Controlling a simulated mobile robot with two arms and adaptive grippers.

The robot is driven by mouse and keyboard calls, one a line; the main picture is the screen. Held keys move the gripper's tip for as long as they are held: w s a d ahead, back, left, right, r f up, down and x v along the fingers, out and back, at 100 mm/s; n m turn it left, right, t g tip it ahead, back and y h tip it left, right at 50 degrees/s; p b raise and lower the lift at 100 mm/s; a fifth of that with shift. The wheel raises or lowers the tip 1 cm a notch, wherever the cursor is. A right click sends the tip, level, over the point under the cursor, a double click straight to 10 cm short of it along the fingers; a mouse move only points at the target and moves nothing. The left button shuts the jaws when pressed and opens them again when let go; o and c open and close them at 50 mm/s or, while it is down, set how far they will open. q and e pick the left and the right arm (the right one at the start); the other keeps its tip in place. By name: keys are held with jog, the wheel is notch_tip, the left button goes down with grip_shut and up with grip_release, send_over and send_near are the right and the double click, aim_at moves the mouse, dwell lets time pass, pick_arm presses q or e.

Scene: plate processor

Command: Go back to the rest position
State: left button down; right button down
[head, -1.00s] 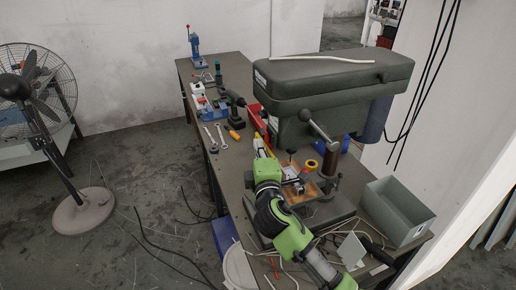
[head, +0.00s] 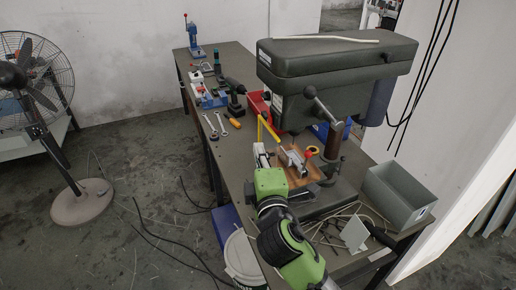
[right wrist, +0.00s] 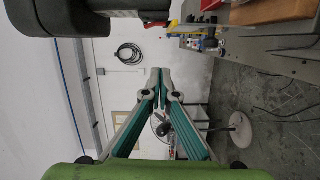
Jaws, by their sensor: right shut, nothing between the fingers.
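My right gripper (head: 262,155) is in front of the drill press (head: 335,60), left of the wooden piece (head: 298,172) at its base. Its green body (head: 270,182) hides part of the bench edge. In the right wrist view, the two grey-and-teal fingers meet at their tips (right wrist: 158,78). They are shut with nothing between them. My left gripper is not in view.
A grey open bin (head: 398,195) stands at the bench's right end. A yellow-handled tool (head: 268,127), a red bin (head: 258,103), wrenches and a drill lie along the bench. A fan (head: 30,75) stands on the floor at left, where there is free room.

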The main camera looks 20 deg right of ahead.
dwell(0.4)
jog(key=s+d+f+m+g+y, duration=0.1)
jog(key=s+d+f+m+g, duration=0.15)
jog(key=s+f, duration=0.4)
jog(key=s+d+f+m+g, duration=0.1)
jog(key=s+f+m+g, duration=0.3)
jog(key=f, duration=0.5)
jog(key=s+a+f+m+g+y, duration=0.2)
jog(key=s+f+m+g, duration=0.15)
jog(key=s+f, duration=0.45)
jog(key=s+a+f+m+g+y, duration=0.1)
jog(key=s+f+m+g, duration=0.25)
jog(key=s, duration=0.85)
notch_tip(320, 180, down, 29)
jog(key=s+g+b, duration=0.2)
jog(key=s+d+f+b, duration=0.1)
jog(key=s+d+f, duration=0.2)
jog(key=s+f, duration=1.3)
jog(key=shift+s+f+n+g+b, duration=0.3)
jog(key=shift+s+n+g+b, duration=0.05)
jog(key=shift+n+g, duration=0.1)
